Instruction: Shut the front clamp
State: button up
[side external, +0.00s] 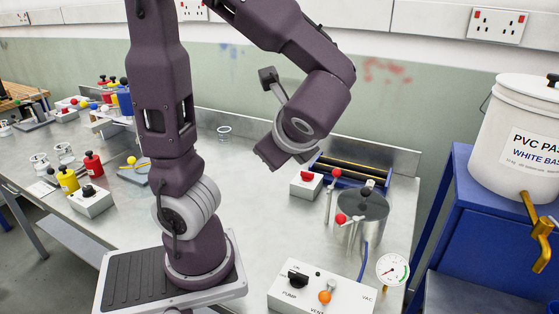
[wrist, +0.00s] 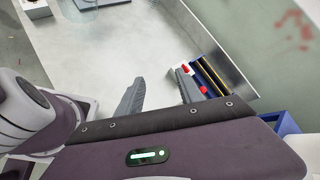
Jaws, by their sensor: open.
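My gripper shows in the wrist view (wrist: 160,78), its two grey fingers apart with only bare bench visible between them. In the side external view its dark purple hand (side external: 285,147) hangs over the bench; its fingers cannot be made out there. To its right stands a steel pot (side external: 364,208). Two red-ball levers are by the pot's left side: a rear one (side external: 338,173) and a nearer one (side external: 341,219). They look like clamp handles, standing up; I cannot tell for certain which is the front clamp. My gripper is apart from both levers.
A pump control box (side external: 321,294) and gauge (side external: 393,270) are in front. The bench middle is clear.

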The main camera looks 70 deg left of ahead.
jog(key=s+d+r+n+t+h, duration=0.3)
jog(key=d+n+h, duration=0.6)
jog(key=d+n, duration=0.1)
jog(key=shift+s+r+n+h, duration=0.2)
jog(key=shift+s+n+h, duration=0.1)
jog(key=shift+n+h, duration=0.15)
jog(key=shift+d, duration=0.1)
